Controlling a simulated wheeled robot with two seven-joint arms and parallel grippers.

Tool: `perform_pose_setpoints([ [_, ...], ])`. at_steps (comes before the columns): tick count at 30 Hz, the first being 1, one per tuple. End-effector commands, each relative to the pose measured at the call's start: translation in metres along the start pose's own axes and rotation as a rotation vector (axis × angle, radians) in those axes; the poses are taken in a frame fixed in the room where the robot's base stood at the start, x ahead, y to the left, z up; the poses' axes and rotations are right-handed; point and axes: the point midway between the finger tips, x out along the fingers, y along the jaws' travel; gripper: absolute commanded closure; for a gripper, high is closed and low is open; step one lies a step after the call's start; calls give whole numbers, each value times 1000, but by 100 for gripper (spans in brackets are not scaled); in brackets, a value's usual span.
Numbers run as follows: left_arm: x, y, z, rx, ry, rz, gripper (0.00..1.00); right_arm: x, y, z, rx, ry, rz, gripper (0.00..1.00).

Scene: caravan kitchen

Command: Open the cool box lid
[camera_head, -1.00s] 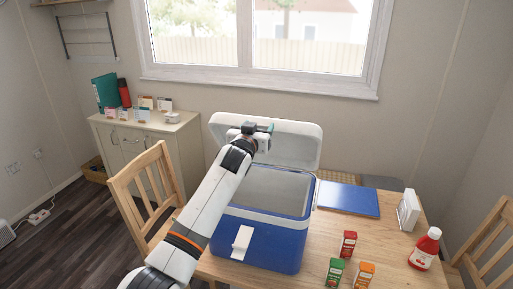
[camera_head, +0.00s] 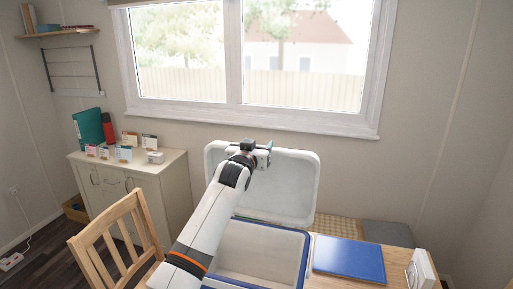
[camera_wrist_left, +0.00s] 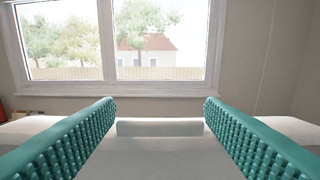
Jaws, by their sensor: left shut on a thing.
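The cool box (camera_head: 262,252) stands on the table with its blue rim and pale, empty-looking inside showing. Its white lid (camera_head: 290,190) is raised and stands steeply behind the opening. My left gripper (camera_head: 262,150) is at the lid's upper edge, left of its middle, and is shut on it. In the left wrist view the two green ribbed fingers (camera_wrist_left: 160,115) lie on either side of the white lid (camera_wrist_left: 150,160), and the contact itself is hard to see. My right gripper is not in view.
A blue board (camera_head: 348,258) lies on the table right of the box, with a white holder (camera_head: 420,270) beyond it. A wooden chair (camera_head: 120,240) stands left of the table. A cabinet (camera_head: 130,185) is behind it, and the window (camera_head: 250,65) is above the lid.

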Motion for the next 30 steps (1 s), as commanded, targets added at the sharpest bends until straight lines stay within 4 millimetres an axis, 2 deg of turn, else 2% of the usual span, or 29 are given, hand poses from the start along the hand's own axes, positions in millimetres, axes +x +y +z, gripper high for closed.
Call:
perform_pose_setpoints([
  [1, -1, -2, 12, 1, -24, -4, 78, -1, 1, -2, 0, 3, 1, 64],
  [16, -1, -2, 11, 2, -24, -4, 78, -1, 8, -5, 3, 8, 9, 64],
  [17, -1, -2, 11, 2, -24, -4, 33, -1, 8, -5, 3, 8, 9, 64],
  [20, -1, -1, 10, 2, -21, -3, 17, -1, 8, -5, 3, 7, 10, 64],
  [21, 0, -1, 8, 2, -18, -3, 15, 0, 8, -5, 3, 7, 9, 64],
  [30, -1, 0, 4, 1, -11, -1, 15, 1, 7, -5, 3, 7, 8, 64],
])
